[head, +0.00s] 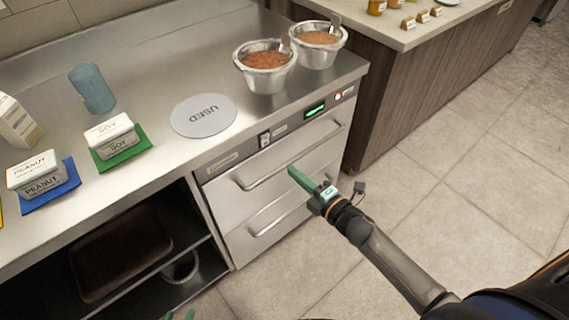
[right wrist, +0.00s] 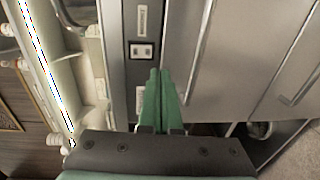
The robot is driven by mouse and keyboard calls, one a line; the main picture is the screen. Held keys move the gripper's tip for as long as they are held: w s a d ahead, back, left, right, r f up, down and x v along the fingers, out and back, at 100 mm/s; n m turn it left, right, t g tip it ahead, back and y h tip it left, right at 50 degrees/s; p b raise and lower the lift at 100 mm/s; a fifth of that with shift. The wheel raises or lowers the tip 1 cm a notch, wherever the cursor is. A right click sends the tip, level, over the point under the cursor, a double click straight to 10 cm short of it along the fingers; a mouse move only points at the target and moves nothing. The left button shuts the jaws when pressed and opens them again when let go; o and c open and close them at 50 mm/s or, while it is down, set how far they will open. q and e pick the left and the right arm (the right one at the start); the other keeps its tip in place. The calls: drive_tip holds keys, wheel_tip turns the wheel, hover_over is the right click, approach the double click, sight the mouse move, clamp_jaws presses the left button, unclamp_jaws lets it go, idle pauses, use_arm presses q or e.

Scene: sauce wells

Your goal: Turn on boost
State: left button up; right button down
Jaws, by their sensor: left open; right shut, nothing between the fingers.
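A steel drawer unit has a dark control strip along its top front edge. On the strip are a white-framed rocker switch (head: 264,139), a lit green display (head: 315,109) and a small round control (head: 338,97) at the right end. The small labels are too blurred to read, so I cannot tell which control is boost. My right gripper (head: 291,170) is shut and empty in front of the upper drawer. In the right wrist view its green fingers (right wrist: 160,72) point toward the rocker switch (right wrist: 142,51), apparently apart from it. My left gripper (head: 179,315) barely shows at the bottom edge, open.
Two drawer handles (head: 292,157) stick out below the strip. Two metal sauce tubs (head: 265,82) and a grey "USED" disc (head: 203,116) sit on the counter above. Soy (head: 112,132) and peanut (head: 36,175) containers stand left. Floor in front is clear.

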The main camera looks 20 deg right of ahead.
drive_tip(key=v, duration=0.4)
drive_tip(key=shift+s+f, duration=0.3)
drive_tip(key=shift+f, duration=0.05)
drive_tip(key=shift+s, duration=0.1)
